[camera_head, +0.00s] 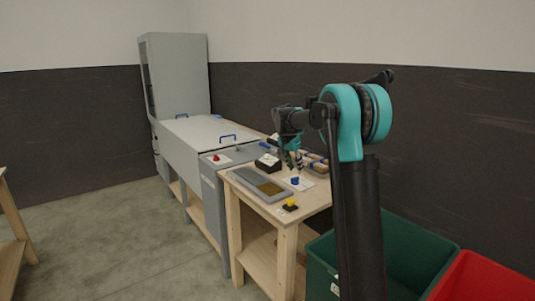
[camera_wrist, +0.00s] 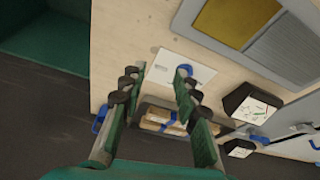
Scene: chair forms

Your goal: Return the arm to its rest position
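My gripper (camera_wrist: 157,82) is open in the wrist view, its two green fingers with dark pads spread apart and nothing held between them. In the head view my gripper (camera_head: 291,155) is above the back part of the wooden table (camera_head: 284,227), with the arm bent over from the right. In the wrist view it points down over a white card (camera_wrist: 162,66) and a blue part (camera_wrist: 184,70). The right finger partly covers the blue part's surroundings. The gap between fingertips and table cannot be told.
The table also holds a grey tray (camera_head: 246,175), a black box (camera_head: 268,162) and a yellow button (camera_head: 291,202). A wooden box (camera_wrist: 158,122) lies under the fingers' view. Green (camera_head: 415,240) and red (camera_head: 484,283) bins stand right; a grey machine (camera_head: 190,140) stands left.

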